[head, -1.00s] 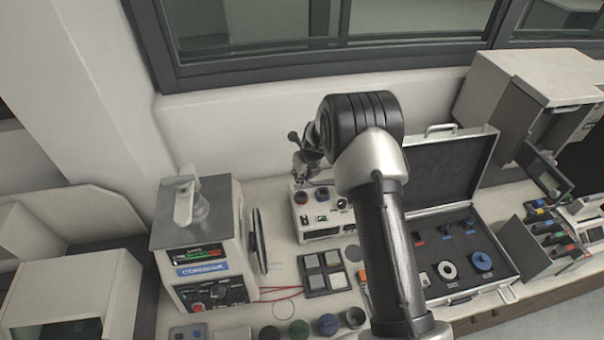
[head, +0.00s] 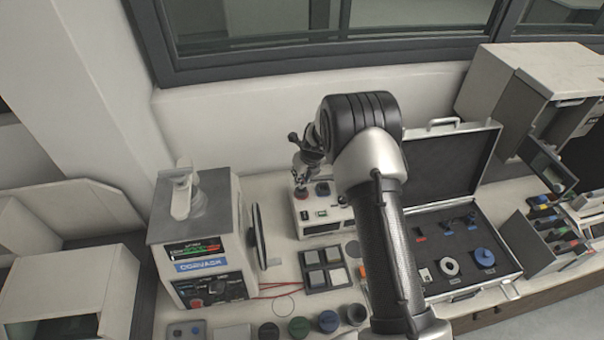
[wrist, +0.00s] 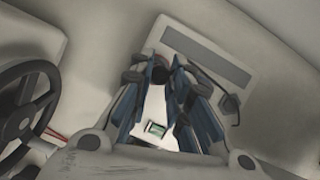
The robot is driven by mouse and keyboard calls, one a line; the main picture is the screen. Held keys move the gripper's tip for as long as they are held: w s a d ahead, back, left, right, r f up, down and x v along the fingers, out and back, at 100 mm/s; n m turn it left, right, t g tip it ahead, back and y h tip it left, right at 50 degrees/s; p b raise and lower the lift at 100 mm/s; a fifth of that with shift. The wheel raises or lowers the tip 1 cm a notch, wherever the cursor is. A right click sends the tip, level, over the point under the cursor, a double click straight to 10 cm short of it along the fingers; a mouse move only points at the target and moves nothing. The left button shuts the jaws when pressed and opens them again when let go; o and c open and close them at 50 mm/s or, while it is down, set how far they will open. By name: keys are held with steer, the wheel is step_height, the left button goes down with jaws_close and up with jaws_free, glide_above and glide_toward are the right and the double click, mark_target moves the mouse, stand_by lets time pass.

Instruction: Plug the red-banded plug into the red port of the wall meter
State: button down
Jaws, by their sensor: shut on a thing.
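My gripper (head: 301,181) is down at the left part of a white box with ports and a small display (head: 325,226), which stands on the bench by the wall. In the wrist view its blue-padded fingers (wrist: 166,72) are closed around a small dark piece (wrist: 160,76). No red band can be made out on that piece. A dark reddish round part (head: 301,193) lies right under the fingertips, and I cannot tell whether they touch it. A dark blue round part (head: 322,188) sits to its right on the box. No meter on the wall itself is visible.
A press-like machine (head: 200,235) with a dark wheel (head: 259,236) stands left of the box. A tray of square pieces (head: 325,269) lies in front. An open case (head: 437,222) is right, partly behind my arm. Round caps line the front.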

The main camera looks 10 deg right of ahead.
mark_target(303, 182)
steer(key=shift+f, duration=0.15)
steer(key=shift+f+b, duration=0.35)
steer(key=shift+f, duration=0.2)
steer(key=shift+f, duration=0.15)
stand_by(0.5)
steer(key=shift+f+b, duration=0.55)
steer(key=shift+f, duration=0.35)
steer(key=shift+f, duration=0.35)
steer(key=c, duration=1.4)
jaws_free()
steer(key=shift+c, duration=0.2)
steer(key=o, duration=0.6)
